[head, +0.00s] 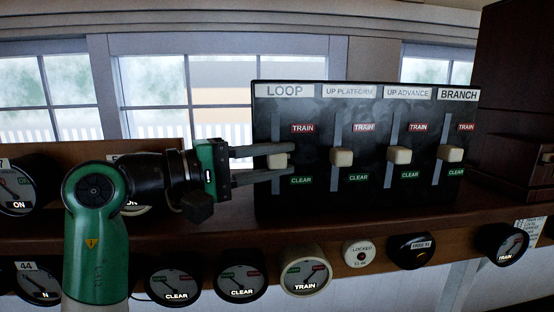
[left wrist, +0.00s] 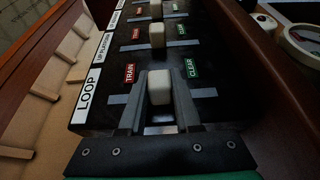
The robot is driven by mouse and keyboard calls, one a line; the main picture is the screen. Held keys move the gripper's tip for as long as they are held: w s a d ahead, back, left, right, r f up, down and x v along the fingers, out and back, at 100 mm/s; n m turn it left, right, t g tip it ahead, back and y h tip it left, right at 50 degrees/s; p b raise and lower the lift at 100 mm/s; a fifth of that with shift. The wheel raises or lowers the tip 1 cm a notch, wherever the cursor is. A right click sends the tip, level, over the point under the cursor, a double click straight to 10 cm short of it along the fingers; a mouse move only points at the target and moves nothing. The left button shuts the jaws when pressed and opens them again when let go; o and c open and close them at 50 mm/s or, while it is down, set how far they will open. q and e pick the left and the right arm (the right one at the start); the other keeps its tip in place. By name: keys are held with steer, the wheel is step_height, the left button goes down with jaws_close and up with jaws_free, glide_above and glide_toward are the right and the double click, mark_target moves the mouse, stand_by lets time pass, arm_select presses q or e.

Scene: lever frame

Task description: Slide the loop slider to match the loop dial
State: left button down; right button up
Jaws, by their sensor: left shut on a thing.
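The black lever panel (head: 318,205) stands on a wooden shelf with several vertical slots, headed LOOP, UP PLATFORM, UP ADVANCE and BRANCH. The cream loop slider (head: 278,162) is about midway in its slot, between the red TRAIN label (head: 303,128) and the green CLEAR label (head: 302,181). My left gripper (head: 290,163) comes in from the left and is shut on the loop slider. The left wrist view shows the slider knob (left wrist: 159,87) between both fingers. I cannot tell which dial is the loop dial. My right gripper is not in view.
Below the shelf are a dial reading CLEAR (head: 173,283), another reading CLEAR (head: 241,283) and a cream-rimmed dial reading TRAIN (head: 306,277). The up platform slider (head: 342,158) stands right of my fingers. A dark wooden cabinet (head: 520,100) stands at the right.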

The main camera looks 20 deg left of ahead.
mark_target(307, 182)
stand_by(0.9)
arm_select(q)
step_height(307, 182, down, 5)
steer(key=b, duration=0.3)
steer(key=c, duration=0.6)
jaws_free()
steer(key=b+v, duration=0.2)
steer(key=v, duration=0.9)
steer(key=shift+s+a, duration=0.2)
steer(key=shift+s, duration=0.05)
